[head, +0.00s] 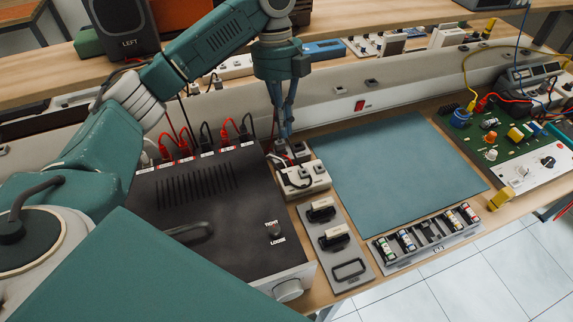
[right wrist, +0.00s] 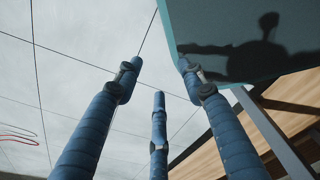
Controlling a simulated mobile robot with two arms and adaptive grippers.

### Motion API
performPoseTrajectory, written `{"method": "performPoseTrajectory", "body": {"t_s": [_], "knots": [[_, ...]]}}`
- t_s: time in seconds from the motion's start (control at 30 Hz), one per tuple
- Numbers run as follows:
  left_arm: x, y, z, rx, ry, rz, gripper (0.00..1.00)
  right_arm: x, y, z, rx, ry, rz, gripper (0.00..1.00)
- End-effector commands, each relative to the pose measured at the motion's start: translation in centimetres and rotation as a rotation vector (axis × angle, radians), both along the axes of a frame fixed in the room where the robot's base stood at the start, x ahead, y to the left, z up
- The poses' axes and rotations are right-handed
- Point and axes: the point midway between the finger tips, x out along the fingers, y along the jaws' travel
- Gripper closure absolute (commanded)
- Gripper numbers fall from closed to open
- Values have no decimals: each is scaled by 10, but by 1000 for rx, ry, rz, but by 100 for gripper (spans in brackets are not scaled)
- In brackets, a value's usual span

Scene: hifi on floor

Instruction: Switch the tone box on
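No label reading tone box is legible. A large dark box (head: 205,205) stands at the left, with a small toggle (head: 275,229) marked TIGHT and LOOSE on its top and a silver knob at its front corner. A small pale box (head: 304,181) with dark parts and a cable sits at its right. My left gripper (head: 285,141) points down just behind the pale box, its fingers close together; whether they touch anything is unclear. My right gripper (right wrist: 158,95) shows only in the right wrist view, its fingers spread and empty.
Red and black plugs (head: 205,140) line the dark box's back edge. A grey tray with black parts (head: 333,238) and a fuse rack (head: 425,236) lie in front. A blue-green mat (head: 395,172) is clear. A green circuit board (head: 495,135) is at the right.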

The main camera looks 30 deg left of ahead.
Motion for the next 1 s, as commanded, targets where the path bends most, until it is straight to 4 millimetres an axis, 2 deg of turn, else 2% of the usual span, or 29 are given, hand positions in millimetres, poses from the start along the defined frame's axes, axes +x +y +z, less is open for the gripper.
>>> {"method": "performPoseTrajectory", "body": {"t_s": [0.17,0.3,0.6,0.8,1.0], "knots": [[-6,-4,-26,4,6,-1,100,8,1,7,2,-12,0,60],[-11,-10,-55,2,6,-1,100,13,1,13,2,-20,0,60],[-15,-14,-110,1,5,1,100,13,3,26,4,-19,-1,60],[-13,-13,-129,2,2,-1,100,11,6,29,8,-16,-2,60],[-12,-12,-133,1,0,0,100,9,8,29,9,-13,-2,60]]}}
